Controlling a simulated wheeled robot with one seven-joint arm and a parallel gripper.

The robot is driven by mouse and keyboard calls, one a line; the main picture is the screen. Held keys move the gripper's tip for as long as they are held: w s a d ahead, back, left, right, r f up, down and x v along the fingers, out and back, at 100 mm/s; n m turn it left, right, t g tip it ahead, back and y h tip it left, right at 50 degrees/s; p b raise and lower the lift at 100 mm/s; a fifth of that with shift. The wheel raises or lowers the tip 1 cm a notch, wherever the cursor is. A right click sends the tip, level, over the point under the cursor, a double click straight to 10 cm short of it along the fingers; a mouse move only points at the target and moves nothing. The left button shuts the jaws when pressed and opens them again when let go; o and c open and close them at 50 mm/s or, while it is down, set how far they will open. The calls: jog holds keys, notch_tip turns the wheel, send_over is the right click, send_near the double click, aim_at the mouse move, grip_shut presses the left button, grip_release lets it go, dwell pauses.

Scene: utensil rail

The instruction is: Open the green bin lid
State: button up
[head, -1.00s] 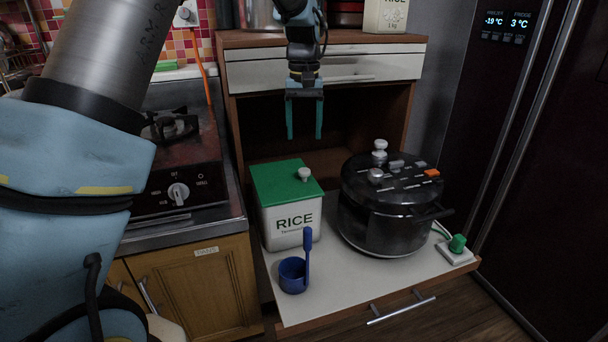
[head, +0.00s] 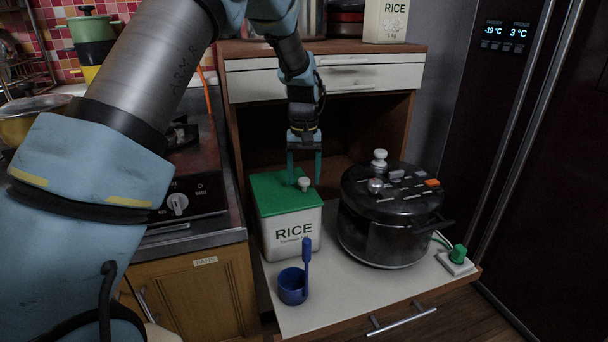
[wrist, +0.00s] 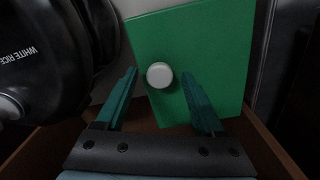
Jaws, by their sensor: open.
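The rice bin (head: 293,234) is a white box marked RICE on the pull-out shelf. Its green lid (head: 277,194) lies flat and closed on top, with a whitish round knob (head: 304,184) near its right side. In the wrist view, the green lid (wrist: 215,50) fills the right half, and the knob (wrist: 159,75) appears between and a little beyond the fingertips. My gripper (head: 304,183) points down over the lid, its teal fingers apart and empty. It also shows in the wrist view (wrist: 160,76). I cannot tell whether the fingertips are level with the knob.
A black rice cooker (head: 385,215) stands close to the right of the bin. A blue measuring cup (head: 293,284) with an upright handle stands in front. A green-topped switch (head: 458,254) sits at the shelf's right edge. The cabinet drawers (head: 325,75) are above and behind.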

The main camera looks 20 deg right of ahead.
jog(key=shift+c, duration=0.3)
grip_shut()
dwell(1.1)
